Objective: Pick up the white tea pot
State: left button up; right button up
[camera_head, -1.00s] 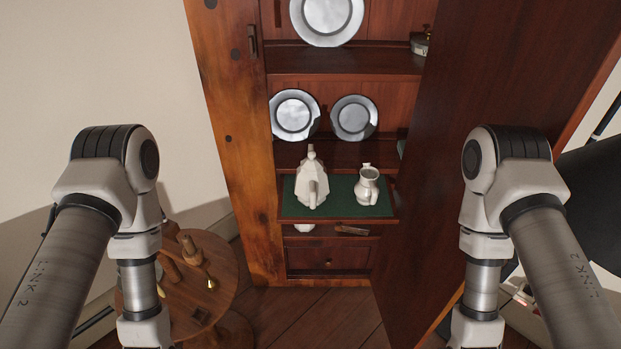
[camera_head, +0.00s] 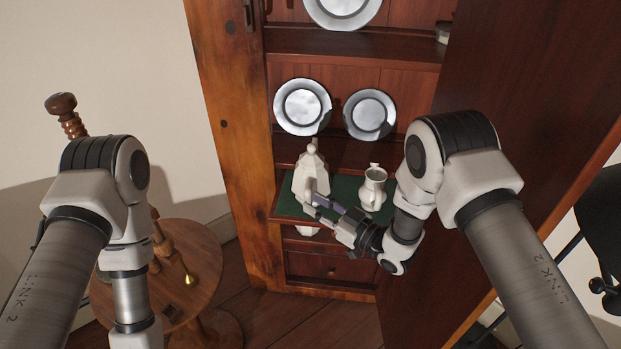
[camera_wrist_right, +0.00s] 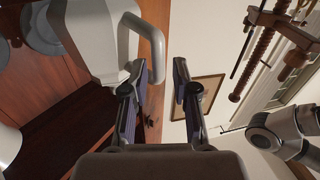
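The white tea pot (camera_head: 306,178) stands upright on the green-lined shelf of the cabinet, left of a smaller white jug (camera_head: 373,188). In the right wrist view the tea pot (camera_wrist_right: 92,38) fills the upper left, with its handle (camera_wrist_right: 157,42) toward the fingers. My right gripper (camera_head: 316,202) is in front of the tea pot in the head view and covers part of its lower body. In the wrist view this gripper (camera_wrist_right: 161,72) is open, its fingers apart just short of the handle. I cannot tell whether a finger touches it. My left gripper is out of view.
Pewter plates (camera_head: 302,106) stand on the shelf above. The open cabinet door (camera_head: 520,110) is close on the right, beside my right arm. A round wooden table (camera_head: 205,262) with wooden items stands at lower left.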

aim_at(308, 190)
jog(key=x, duration=0.3)
jog(key=shift+w+f, duration=0.15)
jog(key=shift+f, duration=0.05)
grip_shut()
jog(key=shift+r, duration=0.1)
jog(key=shift+r, duration=1.8)
jog(key=s+a+r+p, duration=0.1)
jog(key=s+a+p, duration=0.1)
jog(key=s+p, duration=0.9)
jog(key=s, duration=0.4)
jog(key=shift+s+a+r, duration=0.2)
jog(key=shift+s+a, duration=0.1)
jog(key=shift+s, duration=0.1)
